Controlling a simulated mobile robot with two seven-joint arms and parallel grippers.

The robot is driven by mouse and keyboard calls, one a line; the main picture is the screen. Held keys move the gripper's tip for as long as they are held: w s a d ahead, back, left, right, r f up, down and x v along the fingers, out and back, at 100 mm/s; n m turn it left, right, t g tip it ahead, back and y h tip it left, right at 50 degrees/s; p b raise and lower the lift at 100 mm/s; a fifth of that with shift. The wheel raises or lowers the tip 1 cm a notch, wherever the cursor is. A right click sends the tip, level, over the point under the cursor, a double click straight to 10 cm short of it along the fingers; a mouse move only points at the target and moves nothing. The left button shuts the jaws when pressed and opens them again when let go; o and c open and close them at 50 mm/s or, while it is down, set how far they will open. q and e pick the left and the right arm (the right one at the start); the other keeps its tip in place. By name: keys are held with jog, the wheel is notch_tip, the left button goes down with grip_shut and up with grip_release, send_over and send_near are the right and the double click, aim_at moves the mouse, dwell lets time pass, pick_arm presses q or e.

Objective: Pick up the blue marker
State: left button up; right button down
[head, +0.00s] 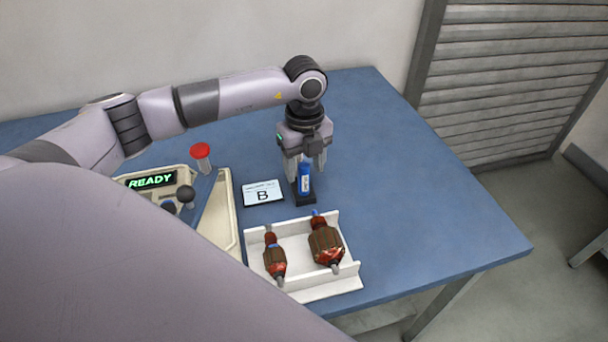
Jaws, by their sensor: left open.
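The blue marker (305,177) stands upright in a small black holder (305,199) on the blue table. My left gripper (305,174) points down from above, with its fingers on either side of the marker's upper part. The jaws are open. I cannot tell whether either finger touches the marker. My right gripper is not in view.
A white tray (318,291) with two armatures stands in front of the holder. A card marked B (263,193) lies left of it. A machine with a READY display (151,180) and a red button (201,152) are further left. The table's right side (420,230) is clear.

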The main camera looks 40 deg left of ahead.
aim_at(304, 178)
pick_arm(q)
notch_tip(304, 178, down, 4)
jog(key=shift+f, duration=0.1)
grip_shut()
dwell(0.4)
